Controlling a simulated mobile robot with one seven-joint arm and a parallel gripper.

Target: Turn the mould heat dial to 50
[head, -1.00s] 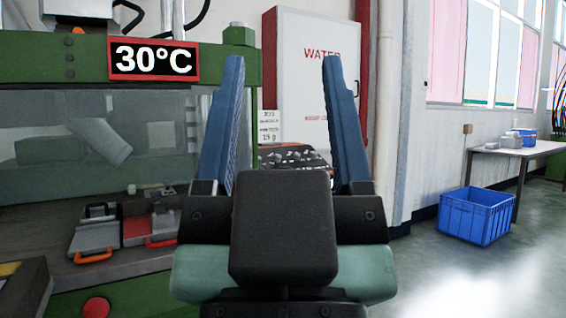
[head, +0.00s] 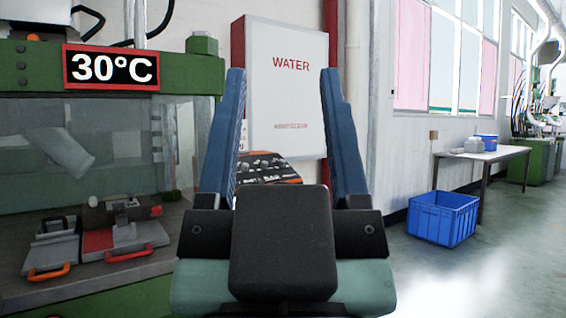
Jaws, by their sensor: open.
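The green moulding machine (head: 150,80) fills the left of the head view. Its display (head: 111,68) reads 30°C in white on black with a red frame. No heat dial can be made out. A dark slanted panel with an orange edge and small pale shapes (head: 262,166) shows between my gripper's fingers, partly hidden; I cannot tell whether it bears the dial. My gripper (head: 284,82) is open and empty, with its two blue fingers pointing up and wide apart in front of the white water cabinet.
The water cabinet (head: 288,90) hangs on the wall ahead. Mould parts with orange and red handles (head: 110,235) lie inside the machine. A blue crate (head: 443,218) stands on the floor at right, by a table (head: 490,156).

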